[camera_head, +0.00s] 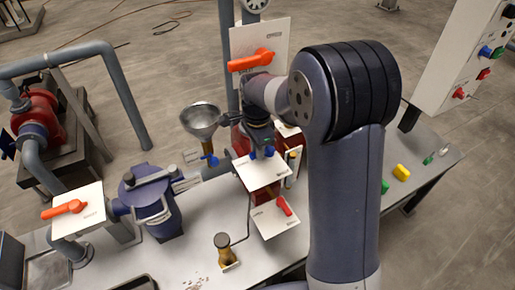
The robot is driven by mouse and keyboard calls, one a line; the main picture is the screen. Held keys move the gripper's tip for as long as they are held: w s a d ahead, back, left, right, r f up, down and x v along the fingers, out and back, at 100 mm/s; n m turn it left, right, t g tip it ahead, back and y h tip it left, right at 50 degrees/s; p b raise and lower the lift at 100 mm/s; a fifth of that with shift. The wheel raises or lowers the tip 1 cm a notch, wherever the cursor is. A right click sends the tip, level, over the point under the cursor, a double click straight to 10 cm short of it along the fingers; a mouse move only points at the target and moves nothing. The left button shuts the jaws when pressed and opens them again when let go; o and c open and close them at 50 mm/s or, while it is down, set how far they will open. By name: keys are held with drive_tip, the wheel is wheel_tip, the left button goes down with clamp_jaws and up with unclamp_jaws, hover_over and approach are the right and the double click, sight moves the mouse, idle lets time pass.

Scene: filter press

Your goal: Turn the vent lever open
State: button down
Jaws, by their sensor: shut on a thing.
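My gripper (260,145) reaches down in the middle of the head view, over a white label plate (262,174). It is shut on a small blue lever (269,152) at the back edge of this plate. The gripper hides most of the lever, so its exact angle is unclear. The writing on the plate is too small to read, so I cannot confirm from it that this is the vent lever. A red lever (284,206) sits on another white plate just below.
Orange levers stand at the back (252,60) and left (65,207). A metal funnel (200,120) with a blue valve handle (210,160) is left of my gripper. A dark blue vessel (150,200) and a brown-topped knob (222,241) stand nearby. A control box (455,55) is at upper right.

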drive_tip(key=c, duration=1.3)
unclamp_jaws()
wheel_tip(320, 180, up, 11)
drive_tip(key=shift+f+b, duration=0.1)
drive_tip(key=shift+b, duration=0.4)
wheel_tip(320, 180, down, 11)
drive_tip(key=shift+r+p, duration=0.1)
drive_tip(key=shift+p, duration=0.45)
drive_tip(key=shift+s+d+n, duration=0.1)
drive_tip(key=shift+s+n, duration=0.15)
drive_tip(key=shift+n, duration=0.65)
